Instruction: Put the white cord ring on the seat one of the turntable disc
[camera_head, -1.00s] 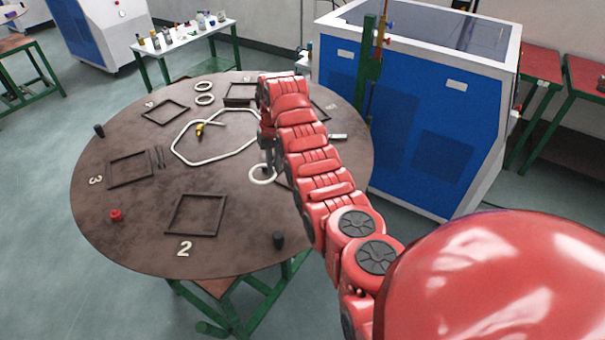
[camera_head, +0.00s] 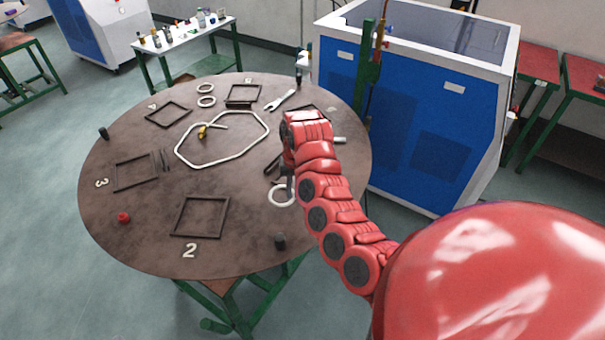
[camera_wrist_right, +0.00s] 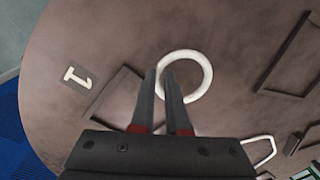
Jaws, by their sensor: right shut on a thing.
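A white cord ring (camera_head: 281,205) is at the right gripper's fingertips on the right of the turntable disc (camera_head: 140,235). In the right wrist view the ring (camera_wrist_right: 208,75) shows whole, with its near left side between the fingers. My right gripper (camera_head: 287,188) is shut on it; its two fingers (camera_wrist_right: 164,76) point down at the disc. I cannot tell how far the ring is above the disc. The number 1 (camera_wrist_right: 75,78) and the dark frame of seat one (camera_wrist_right: 118,92) lie left of the ring in the wrist view. My arm hides most of that seat in the head view. My left gripper is not in view.
A bent white cord loop (camera_head: 237,157) lies mid-disc. A blue machine (camera_head: 400,110) stands behind right.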

